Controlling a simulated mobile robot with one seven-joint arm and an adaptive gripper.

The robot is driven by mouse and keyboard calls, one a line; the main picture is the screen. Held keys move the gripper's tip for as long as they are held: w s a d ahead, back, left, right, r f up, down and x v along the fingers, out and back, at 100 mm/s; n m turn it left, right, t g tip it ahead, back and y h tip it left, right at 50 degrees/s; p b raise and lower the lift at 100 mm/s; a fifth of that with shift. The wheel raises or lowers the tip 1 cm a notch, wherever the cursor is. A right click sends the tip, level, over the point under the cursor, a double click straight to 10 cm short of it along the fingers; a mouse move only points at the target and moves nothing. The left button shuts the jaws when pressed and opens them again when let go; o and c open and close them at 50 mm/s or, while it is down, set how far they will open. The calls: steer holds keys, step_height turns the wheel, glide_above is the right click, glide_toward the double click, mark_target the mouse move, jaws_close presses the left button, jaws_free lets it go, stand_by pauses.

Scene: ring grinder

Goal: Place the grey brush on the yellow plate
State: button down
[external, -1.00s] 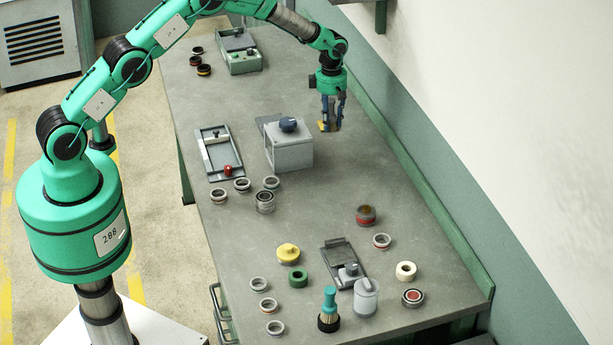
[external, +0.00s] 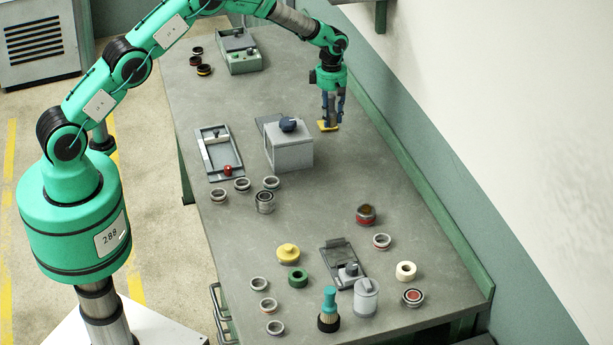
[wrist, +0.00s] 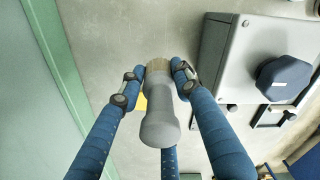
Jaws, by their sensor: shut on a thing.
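My gripper (external: 330,118) has blue fingers and is near the wall side of the bench. In the wrist view my gripper (wrist: 155,82) is shut on the grey brush (wrist: 160,125). Its rounded grey handle points toward the camera and its tan bristle end lies between the fingertips. The yellow plate (external: 328,126) lies on the bench under the fingers. In the wrist view a small part of the yellow plate (wrist: 140,102) shows beside the brush. I cannot tell whether the brush touches the plate. In the external view the fingers hide most of the brush.
A grey box with a dark blue knob (external: 290,149) stands just left of my gripper; the box also shows in the wrist view (wrist: 225,75). A grey tray (external: 213,165) lies farther left. Several rings, a teal-handled brush (external: 329,305) and a lidded grey pot (external: 366,300) stand toward the front.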

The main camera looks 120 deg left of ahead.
steer(key=s+a+m+b, duration=0.1)
steer(key=s+a+m, duration=0.2)
steer(key=a, duration=0.3)
steer(key=s+a+r+m+b, duration=0.1)
steer(key=s+a+m, duration=0.2)
steer(key=a, duration=0.2)
steer(key=shift+s+a+r+m, duration=0.2)
steer(key=shift+s+a+m, duration=0.1)
steer(key=shift+s+a, duration=0.1)
steer(key=shift+f, duration=0.1)
steer(key=shift+f, duration=3.05)
steer(key=shift+f, duration=1.85)
steer(key=shift+f, duration=0.15)
steer(key=c, duration=1.3)
jaws_free()
steer(key=shift+d, duration=0.1)
steer(key=shift+o, duration=0.2)
